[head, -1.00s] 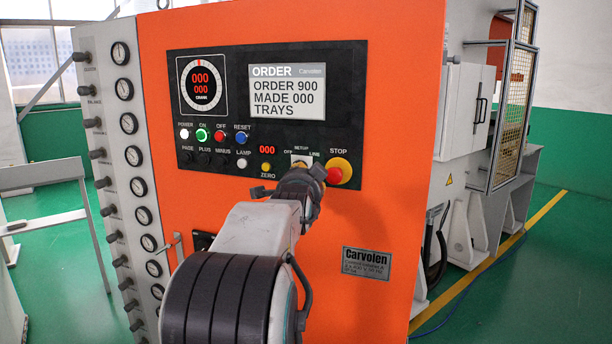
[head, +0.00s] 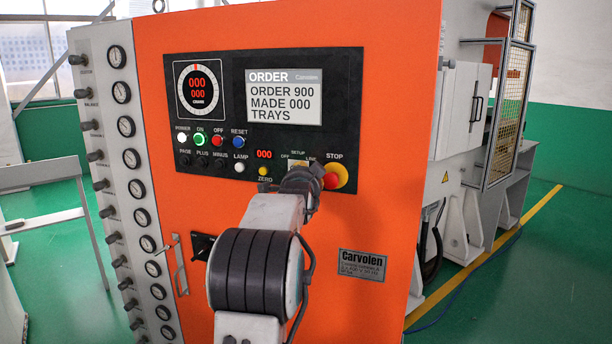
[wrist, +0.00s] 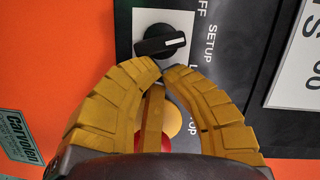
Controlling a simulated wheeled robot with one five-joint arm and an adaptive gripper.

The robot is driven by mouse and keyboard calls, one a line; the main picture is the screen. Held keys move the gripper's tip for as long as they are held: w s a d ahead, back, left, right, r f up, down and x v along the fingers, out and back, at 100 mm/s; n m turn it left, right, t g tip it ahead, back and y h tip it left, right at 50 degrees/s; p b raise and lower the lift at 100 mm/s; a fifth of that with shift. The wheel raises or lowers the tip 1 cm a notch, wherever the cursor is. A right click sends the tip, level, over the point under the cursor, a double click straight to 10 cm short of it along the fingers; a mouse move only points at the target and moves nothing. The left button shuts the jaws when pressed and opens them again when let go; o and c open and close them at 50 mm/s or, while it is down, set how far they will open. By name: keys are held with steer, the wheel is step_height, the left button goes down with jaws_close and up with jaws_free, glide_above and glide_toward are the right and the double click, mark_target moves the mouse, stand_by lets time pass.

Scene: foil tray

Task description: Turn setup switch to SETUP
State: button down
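The setup switch (wrist: 158,43) is a black knob with a white pointer line on a white plate. In the wrist view the line points right, at the SETUP label (wrist: 211,42); OFF is above it and LINE is partly covered. In the head view my gripper mostly hides the knob; its plate (head: 298,164) shows below the SETUP label. My gripper (wrist: 160,70) has yellow fingers with tips drawn close together, just below the knob in the wrist view. Nothing is seen between them. In the head view my gripper (head: 314,182) is at the panel's lower right.
The red STOP button (head: 330,181) on its yellow base is close beside my gripper, and shows behind the fingers in the wrist view. A yellow ZERO button (head: 263,171) is to the left. The display (head: 284,97) reads ORDER 900, MADE 000 TRAYS.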

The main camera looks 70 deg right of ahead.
steer(key=m+b, duration=0.1)
steer(key=b, duration=0.1)
steer(key=w+f+m+b, duration=0.1)
steer(key=b, duration=0.2)
steer(key=shift+f+h+b, duration=0.15)
steer(key=shift+h+b, duration=0.15)
steer(key=shift+b, duration=0.05)
stand_by(0.5)
